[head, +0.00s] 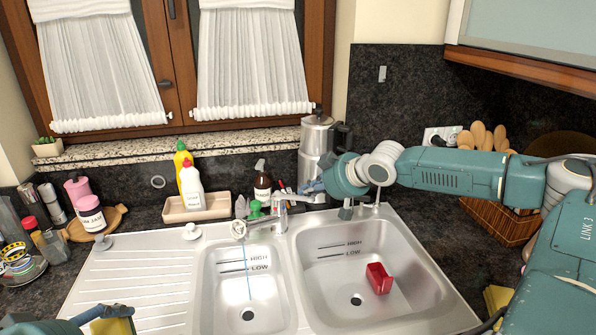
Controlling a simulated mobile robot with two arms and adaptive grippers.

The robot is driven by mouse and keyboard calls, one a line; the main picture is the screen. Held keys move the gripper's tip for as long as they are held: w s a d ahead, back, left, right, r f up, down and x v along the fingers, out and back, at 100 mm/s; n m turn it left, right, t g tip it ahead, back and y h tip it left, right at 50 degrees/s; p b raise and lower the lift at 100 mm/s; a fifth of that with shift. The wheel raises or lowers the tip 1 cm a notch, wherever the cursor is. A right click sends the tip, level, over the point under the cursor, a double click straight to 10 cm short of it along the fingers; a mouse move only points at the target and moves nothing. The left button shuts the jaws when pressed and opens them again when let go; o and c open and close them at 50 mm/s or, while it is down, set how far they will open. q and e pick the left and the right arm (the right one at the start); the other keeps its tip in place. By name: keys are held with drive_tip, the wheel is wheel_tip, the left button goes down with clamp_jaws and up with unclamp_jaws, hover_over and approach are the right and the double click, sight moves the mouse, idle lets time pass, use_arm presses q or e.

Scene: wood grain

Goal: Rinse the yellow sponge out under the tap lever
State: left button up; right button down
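The tap (281,213) stands behind the double sink. Its spout head (238,229) hangs over the left basin, and a thin stream of water (248,274) falls from it. The tap lever (298,198) points right from the tap body. My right gripper (314,187) is at the lever's end; whether its fingers are open or shut is too small to tell. My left gripper (100,312) is at the bottom left, over the drainboard's front. The yellow sponge (116,326) shows right under its fingers, apparently held, partly cut off by the frame.
The left basin (215,290) is empty apart from the water. A red container (379,278) lies in the right basin (330,285). Bottles stand in a beige tray (211,209) behind the sink. A metal coffee maker (317,145) stands beside my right gripper. The drainboard (140,270) is mostly clear.

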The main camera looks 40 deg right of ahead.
use_arm(q)
drive_tip(key=shift+s+f, duration=0.15)
drive_tip(key=shift+f, duration=0.2)
use_arm(e)
drive_tip(key=shift+s+f, duration=0.1)
drive_tip(key=shift+f, duration=0.5)
drive_tip(key=shift+s, duration=0.1)
use_arm(q)
drive_tip(key=shift+s, duration=0.15)
